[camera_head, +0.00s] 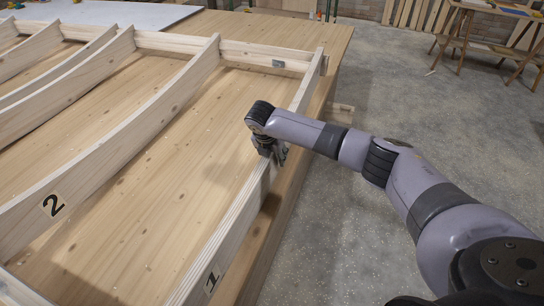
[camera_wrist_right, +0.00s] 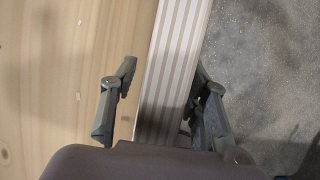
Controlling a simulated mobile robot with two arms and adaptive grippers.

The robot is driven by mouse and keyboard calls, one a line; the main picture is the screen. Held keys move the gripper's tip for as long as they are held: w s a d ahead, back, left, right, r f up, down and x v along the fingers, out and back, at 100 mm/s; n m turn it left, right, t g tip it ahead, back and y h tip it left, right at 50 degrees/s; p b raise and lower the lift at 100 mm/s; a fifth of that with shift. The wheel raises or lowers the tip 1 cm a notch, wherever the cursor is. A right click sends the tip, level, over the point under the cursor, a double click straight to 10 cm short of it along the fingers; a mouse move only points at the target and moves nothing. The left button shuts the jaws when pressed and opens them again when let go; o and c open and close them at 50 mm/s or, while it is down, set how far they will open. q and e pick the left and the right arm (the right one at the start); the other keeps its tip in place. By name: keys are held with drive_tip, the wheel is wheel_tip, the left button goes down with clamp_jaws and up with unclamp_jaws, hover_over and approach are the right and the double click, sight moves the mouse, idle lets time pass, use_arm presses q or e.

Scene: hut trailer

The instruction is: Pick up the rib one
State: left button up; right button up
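Rib one (camera_head: 238,222) is a long pale wooden rib with a "1" label near its near end. It runs along the right side of the wooden frame, near the table edge. My right gripper (camera_head: 270,147) is over the middle of this rib, pointing down. In the right wrist view its fingers (camera_wrist_right: 166,72) are open on either side of the rib's striped plywood edge (camera_wrist_right: 180,40). A gap shows between the left finger and the rib; the right finger is close beside it, and I cannot tell whether it touches. My left gripper is not in view.
Rib two (camera_head: 110,160) and more curved ribs stand to the left, joined by a cross beam (camera_head: 255,55) at the back. The wooden table (camera_head: 165,215) lies beneath. Concrete floor (camera_head: 350,220) is open to the right; a trestle (camera_head: 470,45) stands far back.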

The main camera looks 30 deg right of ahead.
clamp_jaws()
idle(0.3)
drive_tip(key=shift+w+r, duration=0.15)
drive_tip(key=shift+w, duration=0.05)
